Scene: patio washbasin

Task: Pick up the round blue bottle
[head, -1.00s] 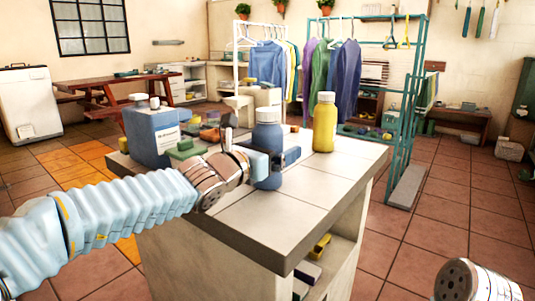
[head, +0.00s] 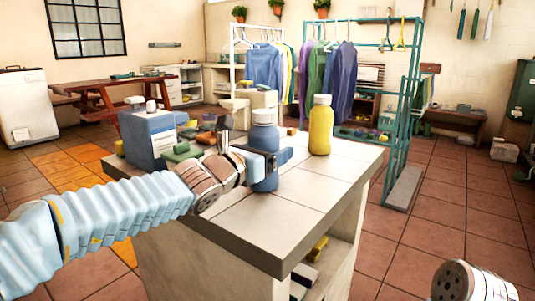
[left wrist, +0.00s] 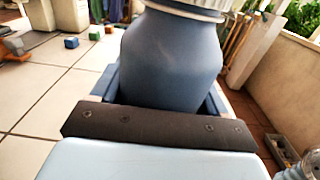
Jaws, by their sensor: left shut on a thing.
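The round blue bottle (head: 264,136) with a white cap stands upright at the tiled counter (head: 310,185) in the head view. My left gripper (head: 270,160) is shut on its body, with the blue fingers on either side. In the left wrist view the bottle (left wrist: 172,60) fills the space between the fingers, close to the dark gripper bar. Whether its base touches the counter is hard to tell. My right gripper is not in view; only part of my right arm shows at the bottom right of the head view.
A square blue jug (head: 149,138) stands left of the bottle, with a green block (head: 182,152) and other small items near it. A yellow bottle (head: 320,126) stands to the right. The counter's front right is clear. A clothes rack (head: 400,120) stands behind.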

